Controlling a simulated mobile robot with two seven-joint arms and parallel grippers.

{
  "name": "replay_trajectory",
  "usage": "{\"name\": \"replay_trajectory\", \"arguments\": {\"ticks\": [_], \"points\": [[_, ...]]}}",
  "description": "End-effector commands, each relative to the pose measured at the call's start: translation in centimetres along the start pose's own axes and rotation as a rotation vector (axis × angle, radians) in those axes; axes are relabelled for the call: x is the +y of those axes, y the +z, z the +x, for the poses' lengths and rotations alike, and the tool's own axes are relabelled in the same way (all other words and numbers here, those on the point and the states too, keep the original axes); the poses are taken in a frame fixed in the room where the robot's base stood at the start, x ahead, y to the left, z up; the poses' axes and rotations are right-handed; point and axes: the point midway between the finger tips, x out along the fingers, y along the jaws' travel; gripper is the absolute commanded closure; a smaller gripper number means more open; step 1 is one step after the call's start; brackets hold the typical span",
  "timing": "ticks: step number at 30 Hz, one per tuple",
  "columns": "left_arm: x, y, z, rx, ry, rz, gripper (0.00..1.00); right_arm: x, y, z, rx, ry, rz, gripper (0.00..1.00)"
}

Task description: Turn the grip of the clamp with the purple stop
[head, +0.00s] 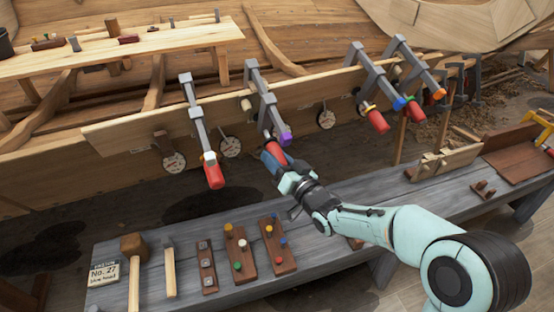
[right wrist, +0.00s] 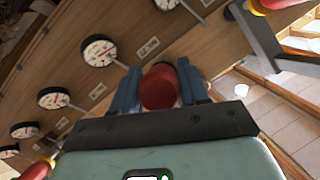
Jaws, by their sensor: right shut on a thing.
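The clamp with the purple stop (head: 285,139) hangs on the plank, its grey bar (head: 262,92) running down towards me. Its red grip (head: 273,147) is at the lower end, partly hidden by my right gripper (head: 277,160). In the right wrist view the red grip (right wrist: 160,88) sits end-on between the two blue-grey fingers of my right gripper (right wrist: 160,92), which is shut on it. My left gripper is in neither view.
A clamp with a white stop (head: 209,157) hangs to the left; clamps with blue (head: 399,103) and orange (head: 440,92) stops hang to the right. Round dials (head: 231,147) line the plank (head: 130,128). A grey bench (head: 210,232) below carries a mallet (head: 133,246) and peg boards.

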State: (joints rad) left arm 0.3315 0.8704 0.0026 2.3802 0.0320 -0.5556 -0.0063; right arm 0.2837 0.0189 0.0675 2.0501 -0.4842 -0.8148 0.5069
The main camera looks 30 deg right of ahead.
Motion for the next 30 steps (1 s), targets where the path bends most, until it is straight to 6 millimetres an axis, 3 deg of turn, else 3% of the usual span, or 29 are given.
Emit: {"name": "replay_trajectory", "arguments": {"ticks": [21,30], "points": [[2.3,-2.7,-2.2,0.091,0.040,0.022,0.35,-0.1,0.1,-0.1,-0.003,-0.255,0.629,0.87],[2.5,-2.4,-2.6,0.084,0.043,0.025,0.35,-0.1,0.2,-0.1,-0.004,-0.341,0.845,0.86]]}}
